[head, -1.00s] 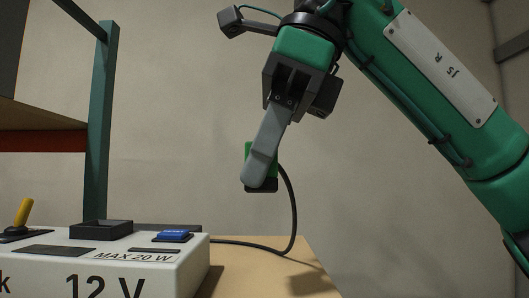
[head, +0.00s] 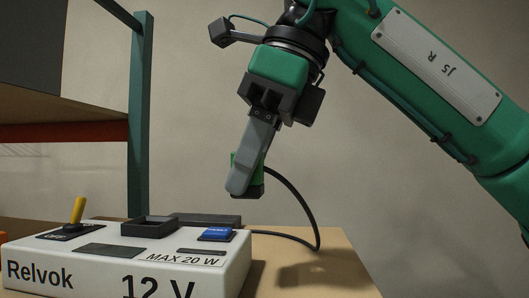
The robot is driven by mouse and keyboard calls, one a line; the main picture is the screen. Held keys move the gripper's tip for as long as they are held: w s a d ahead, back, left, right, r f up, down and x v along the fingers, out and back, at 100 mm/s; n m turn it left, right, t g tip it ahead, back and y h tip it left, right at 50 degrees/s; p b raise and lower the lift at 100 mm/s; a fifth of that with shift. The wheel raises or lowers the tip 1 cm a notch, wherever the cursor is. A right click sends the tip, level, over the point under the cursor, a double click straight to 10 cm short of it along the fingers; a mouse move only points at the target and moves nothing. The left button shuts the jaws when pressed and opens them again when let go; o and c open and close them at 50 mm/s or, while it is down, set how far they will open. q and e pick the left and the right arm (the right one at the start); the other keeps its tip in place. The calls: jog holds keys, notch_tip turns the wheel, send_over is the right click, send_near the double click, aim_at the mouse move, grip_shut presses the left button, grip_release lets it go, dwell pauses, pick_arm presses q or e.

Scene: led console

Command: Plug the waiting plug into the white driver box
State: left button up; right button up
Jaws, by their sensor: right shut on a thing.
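The white driver box (head: 221,277) stands at the lower left of the head view, marked "Relvok", "12 V" and "MAX 20 W". On its top are a dark raised socket frame (head: 148,229), a yellow lever (head: 77,210) and a blue button (head: 217,233). My right gripper (head: 240,183) points down, shut on the green plug (head: 260,177) with a dark lower end. The plug is in the air above the back right of the box, apart from it. A finger hides much of the plug. My left gripper is out of view.
A black cable (head: 312,218) loops from the plug down to the wooden table (head: 330,268) and behind the box. A teal post (head: 139,120) and shelf (head: 60,110) stand at the left. The table right of the box is clear apart from cable.

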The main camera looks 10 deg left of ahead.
jog(key=shift+w+a+f+p, duration=0.1)
jog(key=shift+w+a+p, duration=0.55)
jog(key=shift+a+p, duration=1.05)
jog(key=shift+w+a+f+p, duration=0.1)
jog(key=shift+w+a+p, duration=0.65)
jog(key=shift+a, duration=1.7)
jog(key=shift+w+a+f+p, duration=0.1)
jog(key=shift+w+a+p, duration=0.4)
jog(key=shift+a+p, duration=1.3)
jog(key=shift+w+a, duration=0.15)
jog(key=shift+a, duration=0.65)
jog(key=shift+f+b, duration=0.85)
jog(key=shift+f, duration=0.6)
jog(key=shift+f+b, duration=0.3)
jog(key=shift+f, duration=0.35)
